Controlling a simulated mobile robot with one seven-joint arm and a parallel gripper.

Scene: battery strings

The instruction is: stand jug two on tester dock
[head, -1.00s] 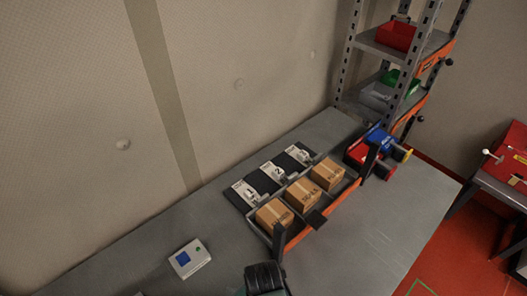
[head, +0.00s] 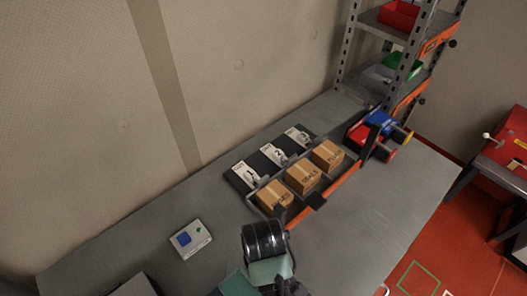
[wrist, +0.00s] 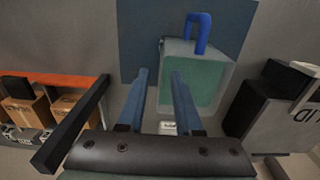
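A translucent jug (wrist: 190,82) with green contents and a blue handle (wrist: 198,32) stands on a blue mat (wrist: 138,45) in the wrist view. No number shows on it. My gripper (wrist: 160,75) is open, its two blue fingers apart, pointing toward the jug. The right finger overlaps the jug in the picture; I cannot tell whether they touch. In the head view my dark wrist (head: 264,238) shows at the bottom, and the jug cannot be made out there. A white device with a blue screen (head: 190,238) lies on the bench; I cannot tell whether it belongs to the tester dock.
An orange-fronted rack (head: 335,195) holds cardboard boxes (head: 302,178), with numbered white cards (head: 276,154) behind. Red and blue bins (head: 385,128) stand near the shelves (head: 375,25). The bench's right side is clear.

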